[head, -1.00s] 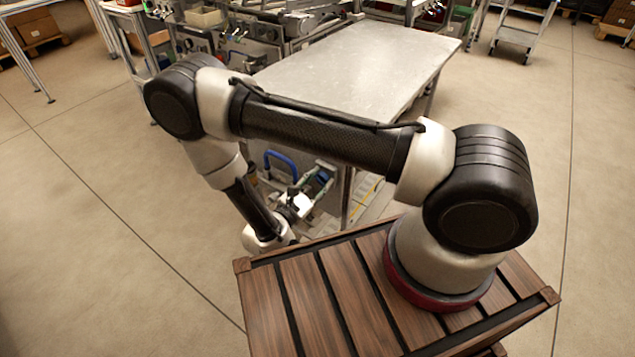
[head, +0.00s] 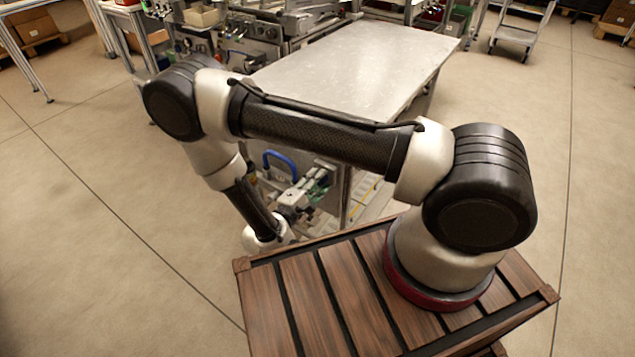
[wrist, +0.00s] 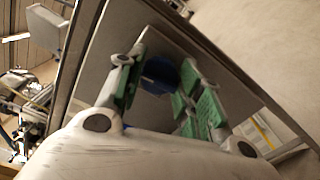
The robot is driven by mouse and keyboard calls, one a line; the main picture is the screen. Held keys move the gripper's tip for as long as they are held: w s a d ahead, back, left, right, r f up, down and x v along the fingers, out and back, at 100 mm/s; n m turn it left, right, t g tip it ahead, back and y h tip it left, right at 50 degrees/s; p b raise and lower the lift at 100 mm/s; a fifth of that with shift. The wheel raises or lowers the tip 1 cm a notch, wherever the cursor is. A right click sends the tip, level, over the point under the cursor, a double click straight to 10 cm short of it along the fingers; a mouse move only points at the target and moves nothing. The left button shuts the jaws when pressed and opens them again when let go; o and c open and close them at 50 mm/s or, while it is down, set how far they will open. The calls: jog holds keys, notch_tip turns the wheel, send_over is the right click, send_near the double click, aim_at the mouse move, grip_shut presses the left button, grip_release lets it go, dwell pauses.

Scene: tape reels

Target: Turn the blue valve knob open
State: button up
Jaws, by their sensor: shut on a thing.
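The blue valve knob (wrist: 160,74) shows in the wrist view, between the fingers near the upper middle. It is dark blue, and the fingers partly hide it. My gripper (wrist: 164,68) has grey fingers with green pads and is shut on the knob, with a finger on each side. In the head view my gripper (head: 315,183) reaches in low at the near end of the metal table. I cannot make out the knob there, or tell how far it is turned.
A grey metal-topped table (head: 360,62) stands above and beyond my gripper. A blue curved handle (head: 281,158) is just left of the gripper. Machines with hoses (head: 262,30) line the table's left side. The floor at left is clear.

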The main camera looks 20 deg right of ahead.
jog(key=shift+m, duration=0.6)
jog(key=shift+f, duration=0.1)
jog(key=o, duration=1)
